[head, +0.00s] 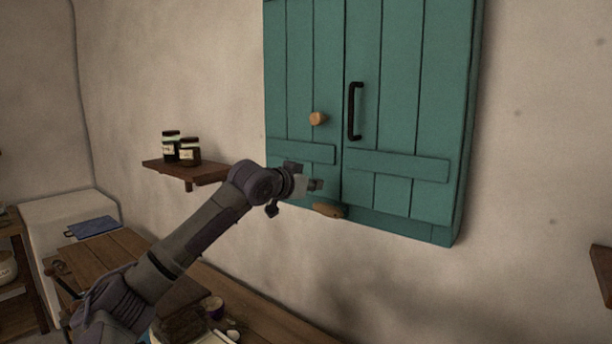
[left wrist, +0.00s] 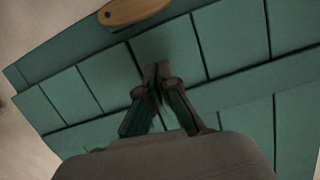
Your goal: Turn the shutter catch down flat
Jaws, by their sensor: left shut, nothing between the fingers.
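The teal shutter (head: 395,190) hangs on the wall, with a round wooden knob (head: 317,118) on its left leaf and a black bar handle (head: 355,111) on its right leaf. The wooden shutter catch (head: 328,210) sits at the bottom edge by the seam. It lies nearly level, tilted slightly down to the right. In the left wrist view the catch (left wrist: 134,12) shows at the top. My left gripper (head: 318,185) is shut and empty, just above the catch and apart from it, in front of the shutter. My right gripper is out of view.
A wooden counter (head: 270,318) with several items runs below. Another shelf (head: 604,272) juts in at the right edge. The wall right of the shutter is clear.

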